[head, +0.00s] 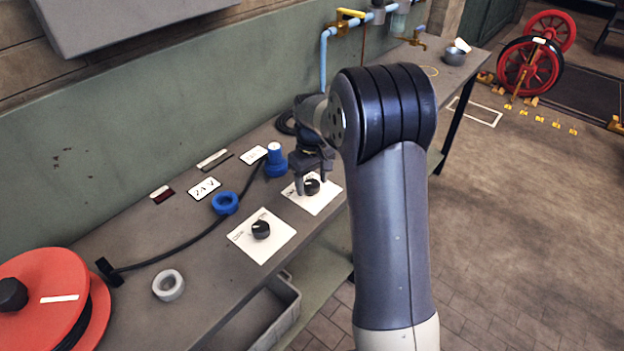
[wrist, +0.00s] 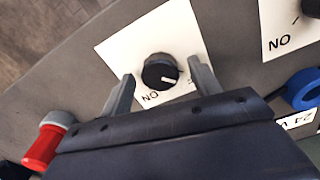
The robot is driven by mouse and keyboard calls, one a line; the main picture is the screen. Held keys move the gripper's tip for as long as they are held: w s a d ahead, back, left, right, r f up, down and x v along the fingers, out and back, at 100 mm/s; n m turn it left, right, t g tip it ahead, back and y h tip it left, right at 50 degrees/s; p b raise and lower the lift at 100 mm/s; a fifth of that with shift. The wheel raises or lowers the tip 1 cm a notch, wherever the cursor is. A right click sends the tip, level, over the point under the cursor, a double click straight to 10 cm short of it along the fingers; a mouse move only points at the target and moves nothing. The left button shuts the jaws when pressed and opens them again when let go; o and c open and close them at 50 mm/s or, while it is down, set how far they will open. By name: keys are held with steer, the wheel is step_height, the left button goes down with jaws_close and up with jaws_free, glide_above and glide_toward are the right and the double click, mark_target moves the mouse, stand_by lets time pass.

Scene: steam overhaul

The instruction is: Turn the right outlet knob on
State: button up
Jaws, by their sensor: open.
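The right outlet knob (head: 312,187) is a round black knob on a white plate (head: 325,203) on the bench. In the wrist view this knob (wrist: 160,72) sits between my fingers, with its white pointer line toward the right, by a mark partly hidden by a finger. "ON" is printed at its lower left. My gripper (head: 313,182) is open and points down over the knob; in the wrist view, gaps show between the gripper's fingers (wrist: 162,86) and the knob. The left knob (head: 261,229) is on its own white plate.
A blue ring (head: 225,203) and a blue connector (head: 276,160) stand behind the plates. A black cable (head: 180,248) crosses the bench. A grey tape roll (head: 168,285) and a red reel (head: 45,305) are at left. A red object (wrist: 42,148) is at the wrist view's lower left.

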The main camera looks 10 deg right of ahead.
steer(key=shift+c, duration=0.3)
steer(key=c, duration=0.9)
steer(key=shift+m, duration=0.3)
steer(key=m, duration=0.4)
steer(key=shift+p, duration=0.35)
steer(key=m, duration=0.9)
steer(key=shift+p, duration=0.3)
steer(key=shift+m, duration=2.1)
